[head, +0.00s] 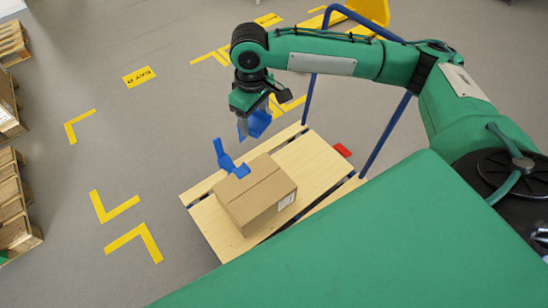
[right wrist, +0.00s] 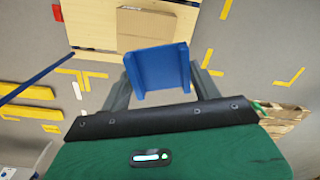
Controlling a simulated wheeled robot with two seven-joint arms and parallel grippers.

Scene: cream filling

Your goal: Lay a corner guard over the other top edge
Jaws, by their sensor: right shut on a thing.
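A closed cardboard box (head: 262,200) lies on a wooden-topped cart; it also shows in the right wrist view (right wrist: 145,22). A blue corner guard (head: 228,161) sits at the box's far left top edge, with part of it sticking up beyond the box. My right gripper (head: 250,118) is shut on a second blue corner guard (head: 260,124), held in the air beyond the far side of the box, apart from it. In the right wrist view this held guard (right wrist: 157,74) spans between the fingers and shows its channel shape. My left gripper is not in view.
The wooden cart top (head: 322,160) has bare boards right of the box. A blue cart handle frame (head: 385,135) rises at the right, near my right arm. A red object (head: 343,150) lies by the cart's right edge. Pallets (head: 18,210) stand at the far left.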

